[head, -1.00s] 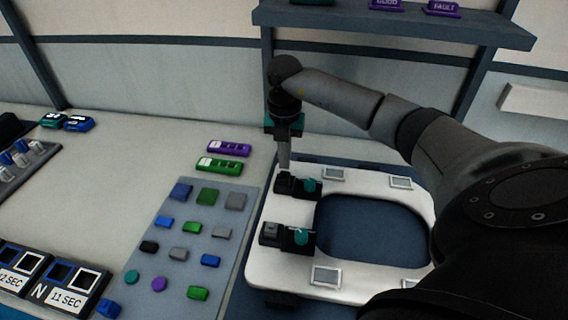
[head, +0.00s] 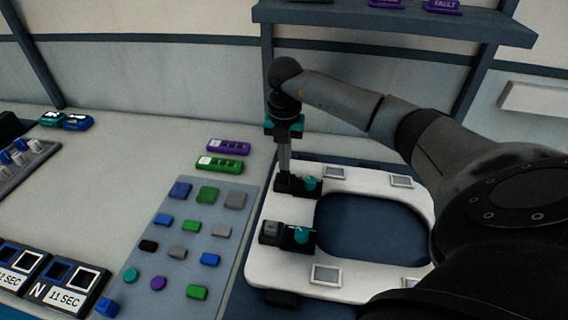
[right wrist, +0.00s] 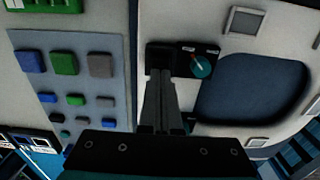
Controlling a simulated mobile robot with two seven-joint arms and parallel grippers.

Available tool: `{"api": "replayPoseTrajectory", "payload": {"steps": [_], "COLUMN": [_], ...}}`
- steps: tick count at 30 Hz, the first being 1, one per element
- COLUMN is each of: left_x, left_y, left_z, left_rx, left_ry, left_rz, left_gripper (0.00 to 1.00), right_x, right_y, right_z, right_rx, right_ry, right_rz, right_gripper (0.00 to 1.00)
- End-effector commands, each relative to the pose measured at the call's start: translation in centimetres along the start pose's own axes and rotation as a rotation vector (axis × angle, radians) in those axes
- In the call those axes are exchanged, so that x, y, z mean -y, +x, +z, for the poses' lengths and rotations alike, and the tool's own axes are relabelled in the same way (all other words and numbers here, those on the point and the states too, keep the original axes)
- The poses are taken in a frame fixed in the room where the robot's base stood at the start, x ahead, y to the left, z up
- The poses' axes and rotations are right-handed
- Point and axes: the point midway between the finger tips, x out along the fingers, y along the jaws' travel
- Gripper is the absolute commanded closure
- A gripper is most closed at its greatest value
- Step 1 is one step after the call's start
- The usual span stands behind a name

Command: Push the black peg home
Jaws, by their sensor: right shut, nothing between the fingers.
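My right gripper (head: 284,174) points straight down with its fingers shut and nothing between them. Its tips are at the dark hinge block (head: 295,189) on the far left part of the white toilet seat (head: 375,176). The right wrist view shows the fingertips (right wrist: 160,82) over the left part of the same block, beside a teal round knob (right wrist: 201,67). The black peg is not clearly distinguishable there; the fingers and the dark block hide it. A second hinge block (head: 298,245) with a grey top and a teal knob sits nearer. My left gripper is out of view.
A grey panel (head: 165,275) with several coloured buttons lies left of the seat. Purple (head: 229,147) and green (head: 219,164) modules stand behind it. Timer boxes (head: 65,290) are at the lower left. A shelf (head: 400,27) spans the back.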

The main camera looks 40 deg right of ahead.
Motion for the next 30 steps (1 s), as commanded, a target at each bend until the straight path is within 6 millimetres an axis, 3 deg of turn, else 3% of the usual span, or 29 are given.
{"api": "replayPoseTrajectory", "payload": {"steps": [30], "left_x": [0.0], "left_y": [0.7], "left_z": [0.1], "left_rx": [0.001], "left_ry": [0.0], "left_rz": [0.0], "left_gripper": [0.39], "right_x": [0.0], "right_y": [1.4], "right_z": [-0.1], "right_rx": [-0.002], "right_ry": [0.0], "right_rz": [-0.002], "right_gripper": [1.0]}}
